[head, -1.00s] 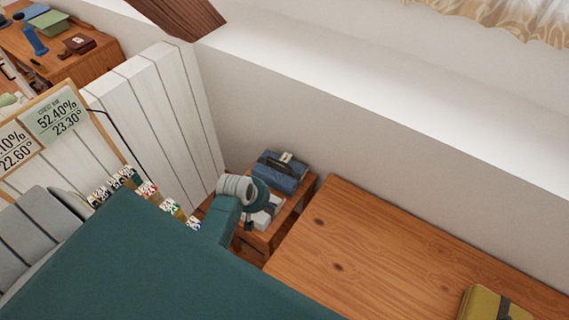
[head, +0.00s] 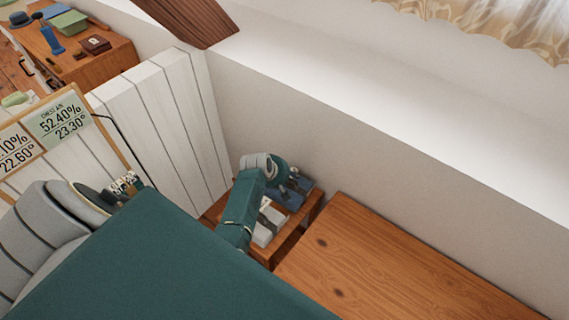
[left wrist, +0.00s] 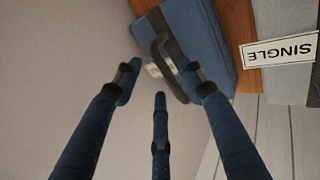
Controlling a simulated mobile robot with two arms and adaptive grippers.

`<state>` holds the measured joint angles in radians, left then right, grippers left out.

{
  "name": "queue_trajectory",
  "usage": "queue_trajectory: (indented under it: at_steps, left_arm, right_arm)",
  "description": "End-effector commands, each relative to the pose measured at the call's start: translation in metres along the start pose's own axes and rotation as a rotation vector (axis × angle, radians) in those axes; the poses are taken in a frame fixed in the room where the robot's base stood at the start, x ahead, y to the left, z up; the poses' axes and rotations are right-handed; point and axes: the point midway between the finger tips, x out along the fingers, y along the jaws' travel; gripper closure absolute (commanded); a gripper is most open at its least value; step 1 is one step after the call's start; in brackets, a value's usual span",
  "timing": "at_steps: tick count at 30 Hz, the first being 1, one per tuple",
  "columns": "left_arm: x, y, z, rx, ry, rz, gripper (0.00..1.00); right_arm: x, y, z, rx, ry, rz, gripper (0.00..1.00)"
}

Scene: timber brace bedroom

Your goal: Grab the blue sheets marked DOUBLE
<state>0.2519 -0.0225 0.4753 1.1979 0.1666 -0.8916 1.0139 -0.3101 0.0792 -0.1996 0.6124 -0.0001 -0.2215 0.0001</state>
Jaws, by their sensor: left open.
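A folded blue bundle of sheets (head: 290,200) with a dark strap lies on the small wooden stand by the wall, partly hidden by my left arm. It fills the upper middle of the left wrist view (left wrist: 198,30), with a dark handle-like strap and a small pale tag whose text I cannot read. My left gripper (head: 287,180) is over the bundle. In the left wrist view its blue fingers (left wrist: 162,84) are spread open and empty, with the strap and tag beyond them. My right gripper is not in view.
A pale bundle (head: 265,232) shares the stand; a label reading SINGLE (left wrist: 280,51) shows beside the blue bundle. White slatted panels (head: 165,110) stand to the left, the wall behind. A bare wooden surface (head: 380,260) is at right.

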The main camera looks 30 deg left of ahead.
Motion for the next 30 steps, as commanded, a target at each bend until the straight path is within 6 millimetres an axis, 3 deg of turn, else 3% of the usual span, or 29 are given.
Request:
queue_trajectory:
  at_steps: [6, 16, 17, 23, 30]
  left_arm:
    - [0.028, -0.001, 0.000, 0.001, -0.001, -0.001, 0.59]
    - [0.033, 0.000, 0.000, 0.002, 0.000, 0.001, 0.59]
    - [0.033, 0.000, 0.000, 0.002, 0.000, 0.001, 0.61]
    - [0.033, 0.000, 0.001, 0.002, 0.000, 0.001, 1.00]
    - [0.032, 0.003, 0.000, 0.002, 0.001, 0.006, 1.00]
  right_arm:
    - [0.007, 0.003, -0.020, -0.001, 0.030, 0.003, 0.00]
    - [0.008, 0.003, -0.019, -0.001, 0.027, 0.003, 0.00]
    - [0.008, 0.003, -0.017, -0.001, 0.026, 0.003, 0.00]
    - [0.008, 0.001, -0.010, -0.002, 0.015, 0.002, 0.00]
    - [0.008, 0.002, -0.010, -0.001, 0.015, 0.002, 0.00]
